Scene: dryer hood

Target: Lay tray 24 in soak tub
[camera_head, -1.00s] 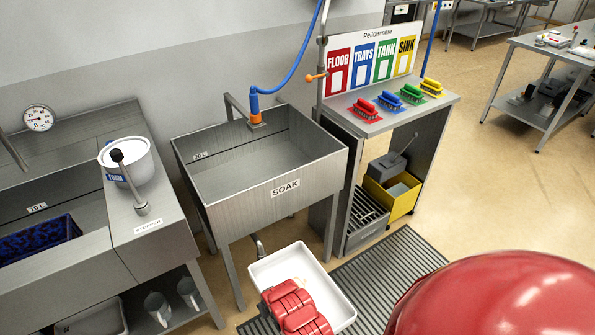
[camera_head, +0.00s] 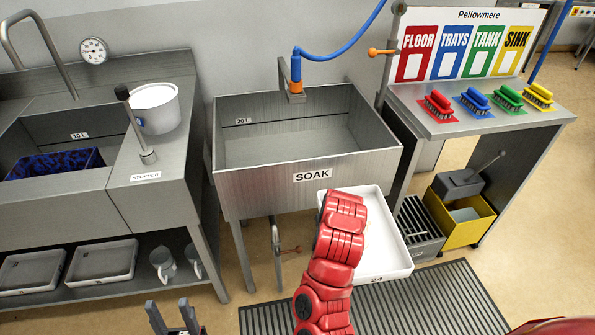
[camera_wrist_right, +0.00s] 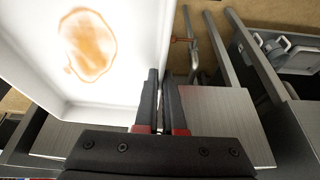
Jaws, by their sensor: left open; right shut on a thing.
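The white tray (camera_head: 380,235), marked 24 on its front edge, is in front of the soak tub and right of its middle. In the right wrist view its inside (camera_wrist_right: 125,35) has an orange-brown stain. My right gripper (camera_wrist_right: 160,90) is shut on the tray's rim; in the head view my red right arm hides it and part of the tray. The steel soak tub (camera_head: 260,185), labelled SOAK, is empty, with a 20 L line inside. My left gripper (camera_head: 169,304) is open and empty at the bottom of the head view, left of centre.
An orange-tipped spray hose (camera_head: 296,72) hangs over the tub's back edge. A valve pipe (camera_head: 278,245) is under the tub. To the left are a counter with a white bucket (camera_head: 156,110) and a stopper lever (camera_head: 135,130). A brush stand (camera_head: 450,122) is at right.

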